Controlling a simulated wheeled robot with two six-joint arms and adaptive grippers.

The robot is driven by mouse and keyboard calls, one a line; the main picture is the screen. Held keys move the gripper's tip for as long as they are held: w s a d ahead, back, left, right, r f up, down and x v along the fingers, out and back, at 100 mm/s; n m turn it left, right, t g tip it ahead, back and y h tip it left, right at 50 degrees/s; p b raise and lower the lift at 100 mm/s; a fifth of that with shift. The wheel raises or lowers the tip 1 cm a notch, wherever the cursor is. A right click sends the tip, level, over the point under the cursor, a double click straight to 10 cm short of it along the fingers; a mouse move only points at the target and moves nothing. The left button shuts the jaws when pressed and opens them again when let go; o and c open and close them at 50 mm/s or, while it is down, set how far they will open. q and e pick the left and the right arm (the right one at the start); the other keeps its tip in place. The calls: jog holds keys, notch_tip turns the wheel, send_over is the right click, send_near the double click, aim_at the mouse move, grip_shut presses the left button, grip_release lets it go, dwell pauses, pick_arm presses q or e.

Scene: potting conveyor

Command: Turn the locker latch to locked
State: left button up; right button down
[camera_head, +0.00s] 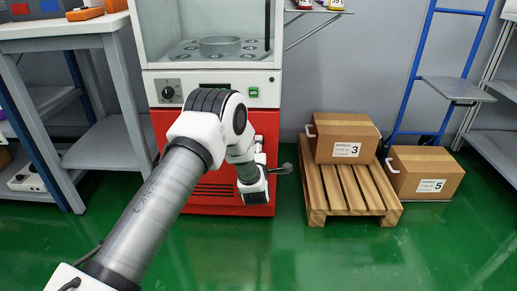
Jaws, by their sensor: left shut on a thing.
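My left arm reaches in from the lower left, and its wrist is in front of the red lower part of the cabinet (180,195). My left gripper (283,168) is small and dark at the cabinet's right edge, pointing to the right. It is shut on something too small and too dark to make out. No locker latch can be clearly picked out; the arm and wrist cover part of the red front. My right gripper is not in view.
Above the red front are a dark knob (168,92) and a green button (253,92). A wooden pallet (352,195) with box 3 (345,137) stands to the right. Box 5 (425,172) sits by a blue hand truck (455,88). A workbench (60,28) stands left. The green floor in front is clear.

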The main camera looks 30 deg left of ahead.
pick_arm(q)
jog(key=o, duration=1.2)
jog(key=shift+c, duration=0.2)
jog(key=v, duration=1.2)
jog(key=shift+f, duration=0.1)
